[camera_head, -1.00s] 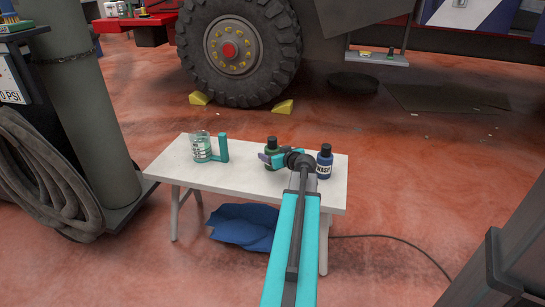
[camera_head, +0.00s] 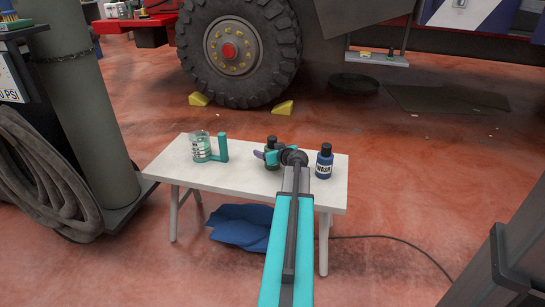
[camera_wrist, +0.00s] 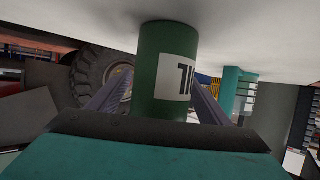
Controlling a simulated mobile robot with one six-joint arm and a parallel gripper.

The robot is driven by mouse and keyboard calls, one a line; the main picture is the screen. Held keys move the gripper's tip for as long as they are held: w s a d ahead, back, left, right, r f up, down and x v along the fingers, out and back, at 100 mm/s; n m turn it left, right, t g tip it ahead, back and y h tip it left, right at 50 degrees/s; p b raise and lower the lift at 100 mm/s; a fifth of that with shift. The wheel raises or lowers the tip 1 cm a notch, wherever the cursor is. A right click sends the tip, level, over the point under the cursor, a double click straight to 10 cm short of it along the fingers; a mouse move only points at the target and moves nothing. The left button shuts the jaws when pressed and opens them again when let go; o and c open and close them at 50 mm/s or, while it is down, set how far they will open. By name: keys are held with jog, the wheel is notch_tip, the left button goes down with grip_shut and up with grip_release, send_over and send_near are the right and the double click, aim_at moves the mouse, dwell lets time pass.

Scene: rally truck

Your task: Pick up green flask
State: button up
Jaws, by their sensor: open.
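The green flask (camera_head: 272,166) stands upright on the white table, its dark cap visible in the head view and its body partly hidden by my gripper (camera_head: 267,155). In the upside-down wrist view, the green flask (camera_wrist: 160,50) with a white label stands between the two fingers of my gripper (camera_wrist: 158,97). The fingers are open, one on either side of it. I cannot tell whether either finger touches it.
A blue flask (camera_head: 325,163) labelled WASH stands to the right on the table (camera_head: 240,188). A clear jar (camera_head: 201,147) and a teal upright piece (camera_head: 222,148) stand to the left. A blue cloth-like thing (camera_head: 240,228) lies beneath the table.

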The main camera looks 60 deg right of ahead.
aim_at(269, 142)
dwell(0.4)
jog(key=c, duration=1.5)
jog(key=shift+o, duration=0.2)
jog(key=shift+r, duration=0.1)
jog(key=shift+r+p, duration=0.35)
jog(key=shift+r, duration=0.45)
notch_tip(269, 142, up, 2)
jog(key=shift+r+p, duration=0.15)
jog(key=shift+p, duration=0.3)
jog(key=s+a, duration=0.2)
jog(key=s, duration=0.5)
jog(key=s+a+p, duration=0.1)
jog(key=s+a, duration=0.2)
jog(key=s, duration=0.5)
jog(key=shift+r, duration=0.45)
jog(key=shift+a, duration=0.1)
